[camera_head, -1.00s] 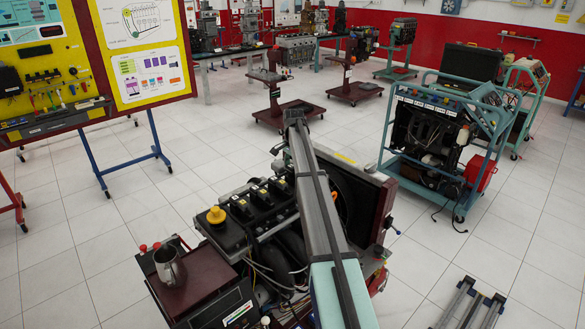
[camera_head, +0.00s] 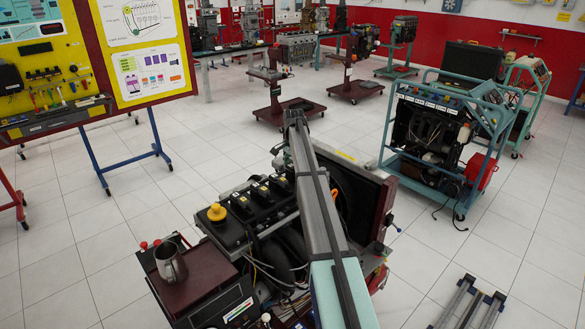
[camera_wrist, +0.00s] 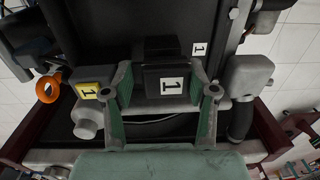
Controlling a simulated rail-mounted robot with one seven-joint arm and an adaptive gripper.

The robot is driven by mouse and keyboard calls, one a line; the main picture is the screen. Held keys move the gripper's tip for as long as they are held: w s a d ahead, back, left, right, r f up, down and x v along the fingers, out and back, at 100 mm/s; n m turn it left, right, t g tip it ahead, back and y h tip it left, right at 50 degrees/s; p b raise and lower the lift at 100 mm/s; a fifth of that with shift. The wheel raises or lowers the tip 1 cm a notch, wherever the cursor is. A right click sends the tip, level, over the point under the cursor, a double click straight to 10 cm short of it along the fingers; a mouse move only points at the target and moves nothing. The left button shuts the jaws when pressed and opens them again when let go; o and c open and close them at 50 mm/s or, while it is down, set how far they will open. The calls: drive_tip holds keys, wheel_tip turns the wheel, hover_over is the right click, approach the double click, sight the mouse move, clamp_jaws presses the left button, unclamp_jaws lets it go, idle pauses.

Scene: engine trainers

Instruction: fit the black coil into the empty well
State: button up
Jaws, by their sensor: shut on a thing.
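In the wrist view my gripper (camera_wrist: 166,88) is shut on the black coil (camera_wrist: 165,62). The coil sits between the two green fingers and bears a white label with a 1. A yellow label with a 1 (camera_wrist: 90,90) is left of the fingers, and another white 1 label (camera_wrist: 200,48) is just to their right. In the head view the engine trainer (camera_head: 270,235) carries a row of black coils (camera_head: 260,197) with yellow marks. There my arm hides the gripper and the held coil. I cannot make out the empty well in either view.
A yellow cap (camera_head: 216,212) stands at the near end of the coil row. A metal pitcher (camera_head: 171,263) stands on the trainer's dark red shelf. A radiator (camera_head: 372,200) is right of my arm. In the wrist view an orange ring (camera_wrist: 48,89) is at the left.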

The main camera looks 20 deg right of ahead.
drive_tip(key=shift+s+f, duration=0.35)
drive_tip(key=shift+f, duration=0.1)
drive_tip(key=o, duration=1.5)
drive_tip(key=shift+d+f, duration=0.1)
drive_tip(key=shift+f, duration=0.05)
drive_tip(key=shift+d+r, duration=0.2)
drive_tip(key=shift+r, duration=0.05)
drive_tip(key=shift+o, duration=1.1)
drive_tip(key=shift+w+a, duration=0.1)
drive_tip(key=shift+w+r, duration=0.1)
drive_tip(key=shift+r, duration=0.1)
drive_tip(key=shift+a+r, duration=0.1)
drive_tip(key=shift+r, duration=0.2)
drive_tip(key=shift+r+p, duration=0.75)
drive_tip(key=shift+r, duration=0.35)
